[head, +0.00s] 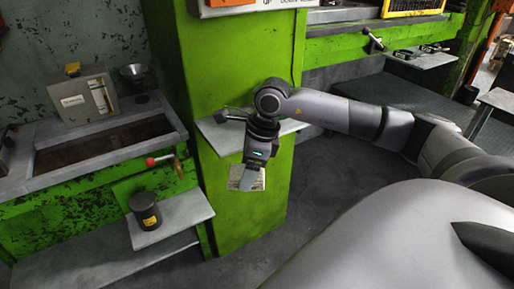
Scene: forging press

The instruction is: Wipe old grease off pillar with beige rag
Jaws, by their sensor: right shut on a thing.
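The green pillar (217,60) stands in the middle of the head view, with a small grey shelf (218,140) on its front. My right gripper (250,178) points down in front of the pillar, just below the shelf. It is shut on the beige rag (236,177), which shows on both sides of the fingers. I cannot tell whether the rag touches the pillar. No grease can be made out on the visible pillar face; some of it is hidden behind my right arm. My left gripper is not in view.
At left are a trough (105,143), a labelled box (83,99), a funnel (134,72) and a red-knobbed valve (151,162). A dark can (145,211) stands on a low ledge (182,215). The floor (325,185) right of the pillar is clear.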

